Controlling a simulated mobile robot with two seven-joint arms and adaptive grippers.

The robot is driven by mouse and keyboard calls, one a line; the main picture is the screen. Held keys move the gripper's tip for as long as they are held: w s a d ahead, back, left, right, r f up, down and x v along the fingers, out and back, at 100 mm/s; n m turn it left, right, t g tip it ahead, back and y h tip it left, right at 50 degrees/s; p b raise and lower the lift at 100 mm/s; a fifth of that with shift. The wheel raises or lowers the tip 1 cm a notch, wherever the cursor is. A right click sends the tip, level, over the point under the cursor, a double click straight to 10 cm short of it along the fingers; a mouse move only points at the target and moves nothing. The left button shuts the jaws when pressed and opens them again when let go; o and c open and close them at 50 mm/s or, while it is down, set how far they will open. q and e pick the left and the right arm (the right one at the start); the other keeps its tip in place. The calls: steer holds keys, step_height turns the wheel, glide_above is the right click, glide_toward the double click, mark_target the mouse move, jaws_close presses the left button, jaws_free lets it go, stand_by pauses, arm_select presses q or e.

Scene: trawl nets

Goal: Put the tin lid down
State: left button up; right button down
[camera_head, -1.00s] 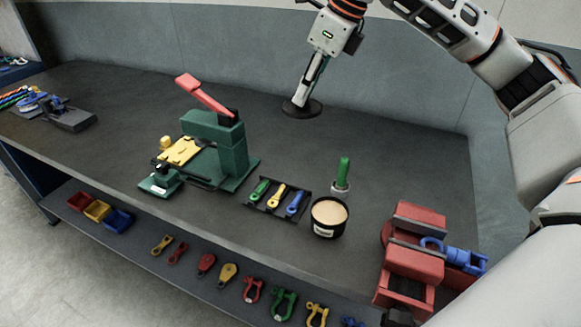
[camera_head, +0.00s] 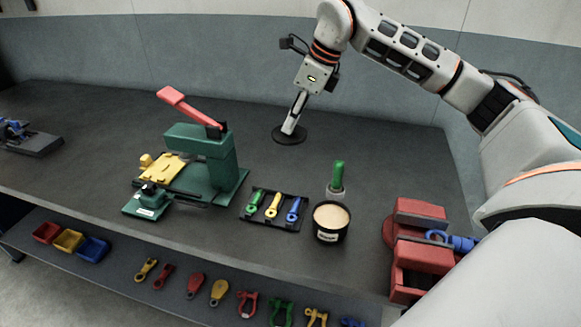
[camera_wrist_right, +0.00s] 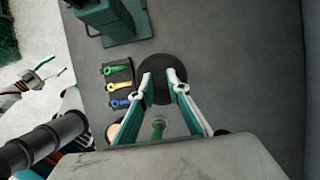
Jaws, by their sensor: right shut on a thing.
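The tin lid (camera_head: 278,138) is a flat dark disc at the back middle of the bench. My right gripper (camera_head: 289,130) is shut on it from above. In the right wrist view the lid (camera_wrist_right: 162,62) lies level between and beyond the fingertips (camera_wrist_right: 162,78). It is at or just above the bench top; I cannot tell if it touches. The open tin (camera_head: 331,222), dark with a pale filling, stands nearer the front edge, apart from the lid. My left gripper (camera_wrist_right: 48,70) seems to show small at the left of the wrist view, too small to judge.
A green press (camera_head: 205,160) with a red lever stands left of the lid. A tray of coloured tools (camera_head: 272,222), a green-handled tool (camera_head: 337,178) and a red vise (camera_head: 418,250) are nearer the front. The bench (camera_head: 390,150) around the lid is clear.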

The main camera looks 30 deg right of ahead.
step_height(320, 180, down, 13)
steer(key=shift+f+b, duration=0.1)
steer(key=shift+b, duration=0.45)
steer(key=shift+a, duration=0.1)
steer(key=shift+f, duration=0.1)
steer(key=c, duration=2.2)
jaws_free()
steer(key=shift+o, duration=1.4)
